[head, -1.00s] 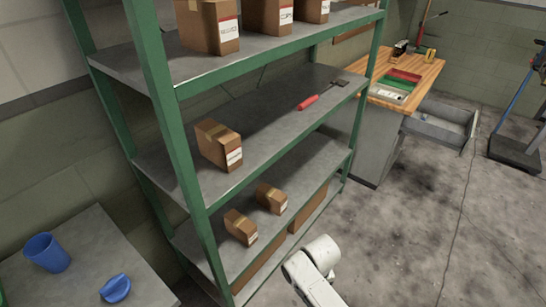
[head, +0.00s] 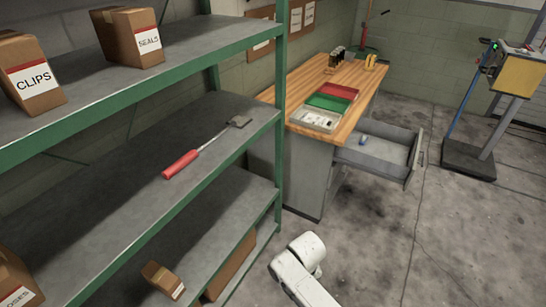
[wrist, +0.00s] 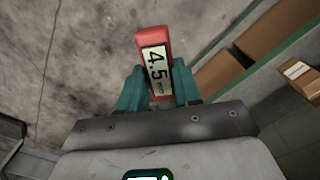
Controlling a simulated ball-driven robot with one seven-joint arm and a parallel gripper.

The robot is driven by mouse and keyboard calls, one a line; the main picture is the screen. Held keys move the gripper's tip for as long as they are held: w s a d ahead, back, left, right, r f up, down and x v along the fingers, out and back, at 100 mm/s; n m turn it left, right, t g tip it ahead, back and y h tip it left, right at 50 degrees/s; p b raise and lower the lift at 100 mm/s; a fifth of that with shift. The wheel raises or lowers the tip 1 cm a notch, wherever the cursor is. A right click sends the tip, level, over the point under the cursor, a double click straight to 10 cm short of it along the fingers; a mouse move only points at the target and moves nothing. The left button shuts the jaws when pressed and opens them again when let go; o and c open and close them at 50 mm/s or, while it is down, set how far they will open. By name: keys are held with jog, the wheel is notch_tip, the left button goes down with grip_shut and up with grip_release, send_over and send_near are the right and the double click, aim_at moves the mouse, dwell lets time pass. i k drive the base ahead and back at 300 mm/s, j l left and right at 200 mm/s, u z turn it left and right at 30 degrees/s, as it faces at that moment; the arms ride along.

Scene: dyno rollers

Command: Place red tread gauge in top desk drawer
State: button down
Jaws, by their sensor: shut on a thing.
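The red tread gauge (wrist: 152,45), with a display reading 4.5 mm, shows in the wrist view between the two teal fingers of my gripper (wrist: 158,88). My gripper is shut on it and holds it above the grey concrete floor. In the head view the gripper and gauge are out of sight; only my white arm shows at the bottom. The desk (head: 352,80) has a wooden top and stands behind the shelf. Its top drawer (head: 378,155) is pulled open to the right, with a small blue and pale item (head: 363,140) inside.
A green-framed shelf (head: 215,55) fills the left, holding cardboard boxes (head: 132,35) and a red-handled tool (head: 181,164). Red, green and pale trays (head: 328,103) lie on the desk. A scale-like stand (head: 468,160) is at the right. The floor (head: 390,235) before the drawer is clear.

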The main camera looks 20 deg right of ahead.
aim_at(374, 145)
jog(key=i+l, duration=0.25)
jog(key=l, duration=0.25)
jog(key=i+l, duration=0.3)
jog(key=l, duration=0.2)
jog(key=i+l+z, duration=0.1)
jog(key=i+l, duration=0.15)
jog(key=l, duration=0.25)
jog(key=i+l, duration=0.25)
jog(key=l, duration=0.2)
jog(key=i+l, duration=0.3)
jog(key=l, duration=0.2)
jog(key=i+l, duration=0.3)
jog(key=l, duration=0.15)
jog(key=k+l+z, duration=0.05)
